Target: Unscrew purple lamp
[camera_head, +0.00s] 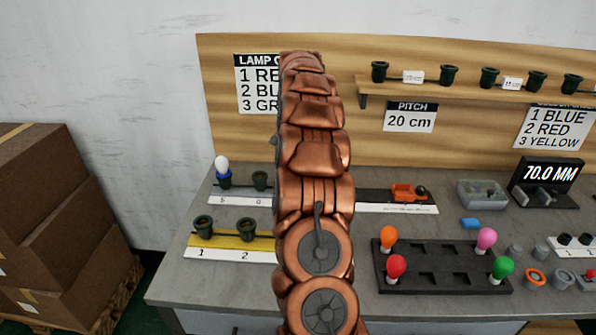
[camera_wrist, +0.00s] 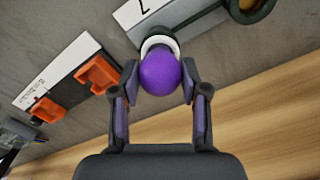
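The purple lamp (camera_wrist: 160,73) is a round bulb in the middle of the wrist view, with a pale ring at its far end next to a white label. My gripper (camera_wrist: 160,82) has one finger on each side of the bulb. Both fingertips appear to touch it, with no clear gap. The lamp's base and the socket under it are mostly hidden by the bulb. In the head view my copper arm hides the gripper and the purple lamp.
A dark tray (camera_head: 440,282) holds orange, red, pink and green lamps. A white lamp (camera_head: 222,165) stands in a left socket. Empty sockets (camera_head: 204,227) sit on the yellow strip. Orange pieces (camera_wrist: 98,74) lie beside my gripper. Boxes (camera_head: 45,220) stand left of the table.

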